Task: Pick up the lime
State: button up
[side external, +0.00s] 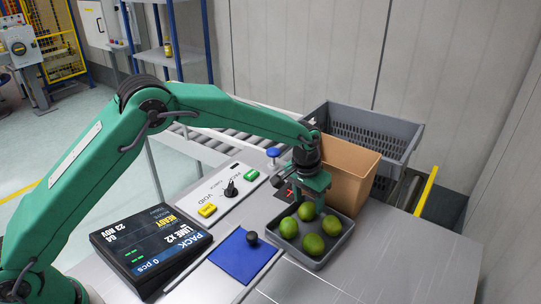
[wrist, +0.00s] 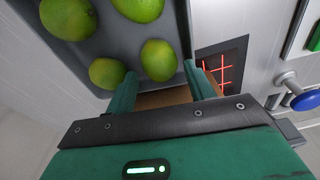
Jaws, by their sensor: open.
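Several green limes lie in a dark grey tray (side external: 338,246). In the side external view they are a back lime (side external: 307,211), a right lime (side external: 332,225), a left lime (side external: 289,228) and a front lime (side external: 313,244). My gripper (side external: 308,197) is over the back edge of the tray, close to the back lime. In the wrist view my gripper (wrist: 162,84) has its two fingers spread, with no lime held between them. One lime (wrist: 158,60) is just beyond the fingertips, and another lime (wrist: 107,73) is beside the left finger. The exact height gap is unclear.
A brown box (side external: 350,167) stands right behind the tray, with a grey crate (side external: 400,140) behind it. A red-lit scanner grid (wrist: 222,70) is beside the tray. A blue plate with a black knob (side external: 240,258) and a display box (side external: 150,245) lie to the left.

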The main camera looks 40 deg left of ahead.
aim_at(308, 204)
jog(key=shift+w+f, duration=0.2)
jog(key=shift+f, duration=1.35)
jog(key=shift+c, duration=0.2)
jog(key=c, duration=0.7)
